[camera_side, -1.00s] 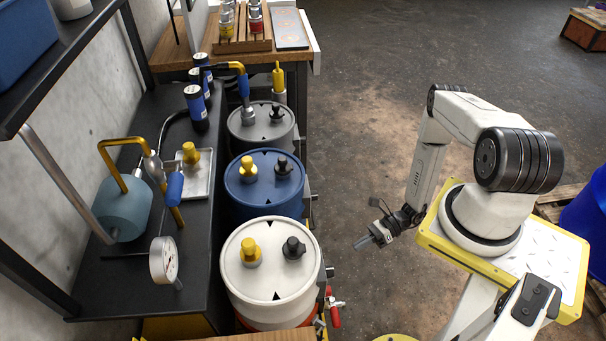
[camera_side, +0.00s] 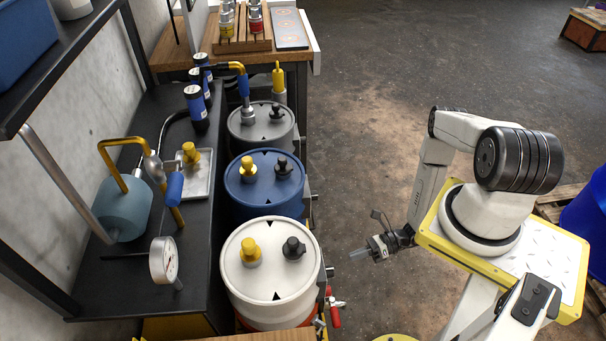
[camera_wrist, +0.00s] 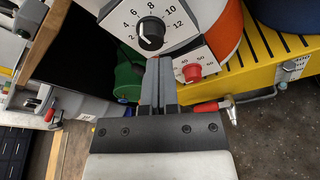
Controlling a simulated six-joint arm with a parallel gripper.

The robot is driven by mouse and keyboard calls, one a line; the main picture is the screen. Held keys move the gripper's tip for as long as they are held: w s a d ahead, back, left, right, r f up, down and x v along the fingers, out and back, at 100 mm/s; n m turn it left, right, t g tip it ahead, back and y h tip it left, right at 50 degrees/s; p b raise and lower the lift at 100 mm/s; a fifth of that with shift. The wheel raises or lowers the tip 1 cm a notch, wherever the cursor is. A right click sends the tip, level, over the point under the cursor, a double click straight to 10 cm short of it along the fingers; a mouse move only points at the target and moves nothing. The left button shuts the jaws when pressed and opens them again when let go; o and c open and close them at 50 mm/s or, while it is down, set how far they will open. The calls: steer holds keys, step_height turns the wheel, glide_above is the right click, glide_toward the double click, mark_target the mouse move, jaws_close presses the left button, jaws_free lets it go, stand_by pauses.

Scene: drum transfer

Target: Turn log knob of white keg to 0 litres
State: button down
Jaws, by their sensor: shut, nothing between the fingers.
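The white keg (camera_side: 270,285) stands nearest in the row of drums in the side view, with a yellow cap and a black cap on its lid. Its front face carries the black log knob (camera_wrist: 151,33), seen in the wrist view inside a scale of printed numbers from 2 to 12. The knob's exact setting is too small to read. My gripper (camera_wrist: 160,60) is shut and empty. Its fingertips show just below the knob in the wrist view; whether they touch it cannot be told there. In the side view my gripper (camera_side: 356,256) is right of the keg, apart from it.
A red button (camera_wrist: 192,72) on a second scale sits below right of the knob. A red-handled valve (camera_wrist: 212,105) is close to the right of the fingers. A blue drum (camera_side: 262,200) and a grey drum (camera_side: 258,140) stand behind.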

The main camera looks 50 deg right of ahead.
steer(key=r+x, duration=0.1)
steer(key=x, duration=0.4)
steer(key=shift+w+a, duration=0.25)
steer(key=shift+w, duration=0.35)
steer(key=shift+s+a+f, duration=0.15)
stand_by(1.0)
steer(key=shift+s+a+r, duration=0.45)
steer(key=shift+r, duration=0.05)
stand_by(0.4)
steer(key=shift+s+a, duration=0.35)
stand_by(0.7)
steer(key=shift+w+d+r, duration=0.1)
steer(key=shift+r, duration=0.35)
steer(key=shift+d, duration=0.15)
steer(key=shift+s+d, duration=2.05)
